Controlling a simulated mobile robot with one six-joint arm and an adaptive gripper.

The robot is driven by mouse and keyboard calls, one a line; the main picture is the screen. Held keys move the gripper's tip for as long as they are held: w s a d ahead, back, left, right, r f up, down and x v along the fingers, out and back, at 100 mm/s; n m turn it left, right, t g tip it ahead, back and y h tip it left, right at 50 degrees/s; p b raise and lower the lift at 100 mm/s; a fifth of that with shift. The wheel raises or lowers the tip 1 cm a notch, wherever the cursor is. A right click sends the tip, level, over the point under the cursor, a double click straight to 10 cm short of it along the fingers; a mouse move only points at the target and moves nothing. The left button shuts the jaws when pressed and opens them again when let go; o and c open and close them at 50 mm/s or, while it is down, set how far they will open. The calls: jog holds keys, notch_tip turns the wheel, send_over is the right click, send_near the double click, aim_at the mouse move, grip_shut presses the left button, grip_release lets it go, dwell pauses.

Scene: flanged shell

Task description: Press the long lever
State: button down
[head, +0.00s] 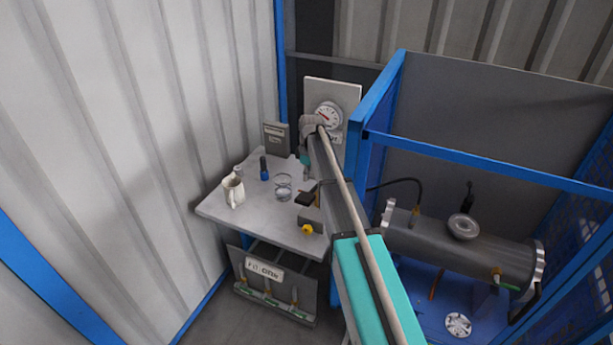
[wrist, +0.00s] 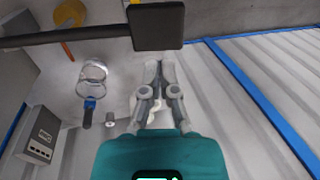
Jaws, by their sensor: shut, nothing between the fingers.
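A black lever with a flat square paddle (wrist: 158,26) lies just beyond my fingertips in the wrist view. Its dark rod runs to the left edge of that view. In the head view a dark paddle (head: 306,198) shows at the table's right side, above a small box with a yellow knob (head: 307,229); my arm partly hides this area. My gripper (wrist: 153,66) is shut and empty, its tips close to the paddle's lower edge in the wrist view. I cannot tell whether they touch. In the head view my fingers are mostly hidden by my arm.
The grey table (head: 225,207) also holds a white mug (head: 233,191), glass items (head: 284,187), a blue-handled tool (head: 264,173) and a grey box (head: 276,138). A gauge panel (head: 345,93) stands behind. A blue-framed enclosure with a flanged metal cylinder (head: 440,240) is at right.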

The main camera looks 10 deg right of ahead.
aim_at(304, 197)
jog(key=shift+b+x, duration=2.8)
jog(key=shift+x, duration=0.4)
